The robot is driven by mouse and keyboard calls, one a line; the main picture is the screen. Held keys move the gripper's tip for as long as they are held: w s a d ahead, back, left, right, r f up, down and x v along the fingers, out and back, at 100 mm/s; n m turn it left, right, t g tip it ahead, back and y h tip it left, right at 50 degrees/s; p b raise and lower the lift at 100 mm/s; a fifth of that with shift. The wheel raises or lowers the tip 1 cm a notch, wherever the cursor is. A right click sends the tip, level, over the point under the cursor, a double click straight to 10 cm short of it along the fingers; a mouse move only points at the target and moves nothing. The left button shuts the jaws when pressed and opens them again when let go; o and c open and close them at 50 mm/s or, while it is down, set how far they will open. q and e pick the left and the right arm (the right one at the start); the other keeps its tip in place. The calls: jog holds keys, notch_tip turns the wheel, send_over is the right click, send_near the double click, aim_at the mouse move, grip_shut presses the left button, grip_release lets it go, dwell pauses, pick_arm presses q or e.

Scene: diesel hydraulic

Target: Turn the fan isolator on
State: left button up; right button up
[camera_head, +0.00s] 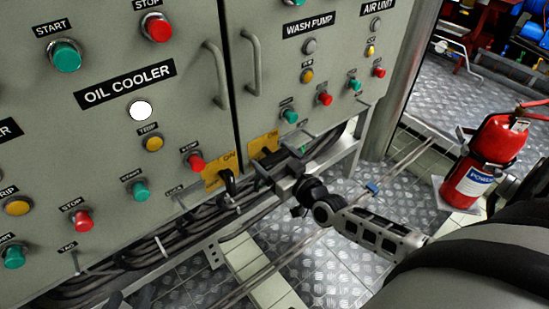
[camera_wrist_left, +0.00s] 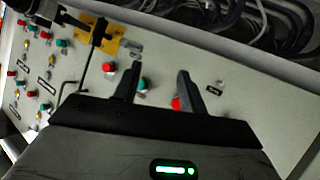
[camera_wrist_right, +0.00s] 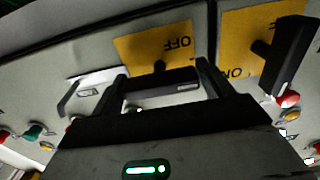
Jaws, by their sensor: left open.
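Two black isolator handles stand on yellow plates low on the grey cabinet. The left handle (camera_head: 228,184) hangs downward below its plate (camera_head: 218,172). My right gripper (camera_head: 278,172) is at the right plate (camera_head: 264,142). In the right wrist view, a black handle bar (camera_wrist_right: 160,81) on the OFF plate (camera_wrist_right: 150,44) lies between its two spread fingers. Whether they press on it is unclear. The other handle (camera_wrist_right: 290,55) is to the right there. My left gripper (camera_wrist_left: 159,72) is open and empty, facing the cabinet. I cannot read which isolator is the fan's.
Push buttons and lamps cover the cabinet above. Metal door handles (camera_head: 217,75) stick out. Cables (camera_head: 110,262) and a metal rail run below the plates. A red fire extinguisher (camera_head: 484,160) stands at the right. Tread-plate floor (camera_head: 310,255) is open below.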

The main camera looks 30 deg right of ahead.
jog(key=c, duration=0.5)
